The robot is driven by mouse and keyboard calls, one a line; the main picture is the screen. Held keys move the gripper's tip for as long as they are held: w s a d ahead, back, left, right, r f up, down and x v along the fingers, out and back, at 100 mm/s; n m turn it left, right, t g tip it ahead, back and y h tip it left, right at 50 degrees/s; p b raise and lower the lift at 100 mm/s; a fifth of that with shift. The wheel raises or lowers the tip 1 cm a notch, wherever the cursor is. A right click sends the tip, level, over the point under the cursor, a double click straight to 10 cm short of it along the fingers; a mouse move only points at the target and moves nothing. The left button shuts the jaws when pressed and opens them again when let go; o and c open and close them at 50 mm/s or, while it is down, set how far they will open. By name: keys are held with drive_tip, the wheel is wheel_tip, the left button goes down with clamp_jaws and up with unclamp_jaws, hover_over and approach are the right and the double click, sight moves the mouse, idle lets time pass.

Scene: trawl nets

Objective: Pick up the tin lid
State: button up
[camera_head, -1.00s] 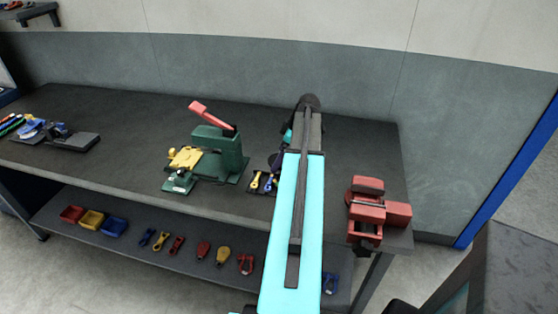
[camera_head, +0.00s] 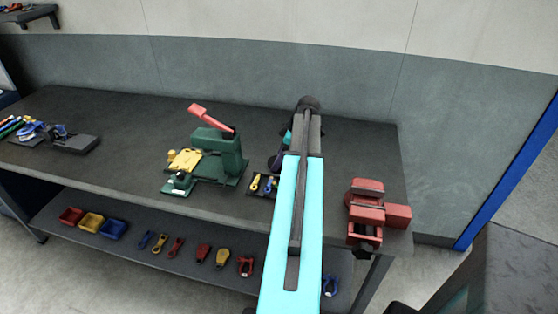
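I cannot make out a tin lid in the head view. My own cyan and dark arm reaches up across the middle of the picture, over the workbench (camera_head: 120,122). It covers part of the bench top between the green press and the red vise. My gripper is not visible; the arm's far end hides that area, so I cannot see whether it holds anything.
A green press (camera_head: 220,150) with a red lever stands left of my arm. A small dark tray (camera_head: 252,191) of tools lies beside it. A red vise (camera_head: 366,209) is at the right end. A lower shelf (camera_head: 185,250) holds coloured bins and tools.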

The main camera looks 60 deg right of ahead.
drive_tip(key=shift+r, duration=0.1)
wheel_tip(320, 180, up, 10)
drive_tip(key=b, duration=0.2)
drive_tip(key=shift+b, duration=0.3)
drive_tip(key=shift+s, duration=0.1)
idle(0.8)
